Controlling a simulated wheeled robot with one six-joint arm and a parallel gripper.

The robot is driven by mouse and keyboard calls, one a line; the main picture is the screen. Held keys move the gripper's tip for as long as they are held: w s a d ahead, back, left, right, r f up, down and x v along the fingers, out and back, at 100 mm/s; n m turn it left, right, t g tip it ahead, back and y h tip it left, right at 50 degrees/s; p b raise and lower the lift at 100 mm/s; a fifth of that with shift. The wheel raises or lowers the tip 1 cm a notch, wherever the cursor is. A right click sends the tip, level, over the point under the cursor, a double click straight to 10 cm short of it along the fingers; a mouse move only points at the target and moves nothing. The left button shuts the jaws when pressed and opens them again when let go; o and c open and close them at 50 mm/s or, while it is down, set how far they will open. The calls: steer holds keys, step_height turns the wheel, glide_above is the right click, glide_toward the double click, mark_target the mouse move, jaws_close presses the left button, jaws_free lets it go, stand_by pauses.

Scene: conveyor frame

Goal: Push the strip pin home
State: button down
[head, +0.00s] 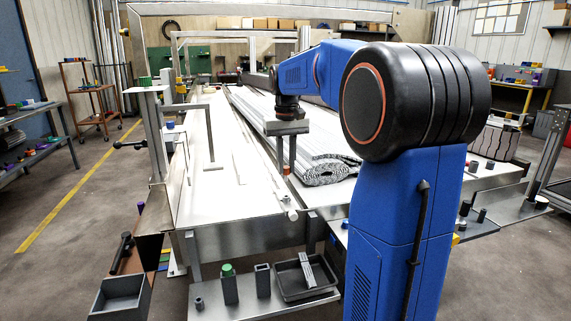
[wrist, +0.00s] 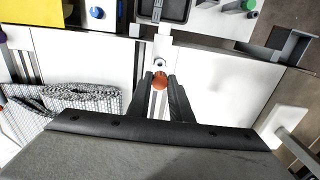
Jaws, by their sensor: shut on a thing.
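My gripper (wrist: 160,86) is shut on an upright rod with an orange-brown round end (wrist: 160,77). In the head view the rod (head: 287,170) hangs below my gripper, over the conveyor bed near its front end. A small pale round fitting (wrist: 160,62) lies just beyond the rod in the wrist view, and a pale cylindrical piece (head: 292,215) shows at the bed's front edge in the head view. I cannot tell which piece is the strip pin, nor whether the rod touches anything below.
A rolled grey belt (head: 327,174) lies on the bed, right of the rod. A black tray (head: 305,292) and a green-topped holder (head: 229,289) stand on the low front shelf. A grey bin (head: 119,296) is at front left. The white bed (head: 222,190) left of the rod is mostly clear.

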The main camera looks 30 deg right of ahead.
mark_target(286, 174)
steer(key=shift+f, duration=2.25)
steer(key=shift+f, duration=1.8)
steer(key=c, duration=1.5)
jaws_free()
step_height(286, 174, up, 17)
steer(key=shift+r, duration=0.2)
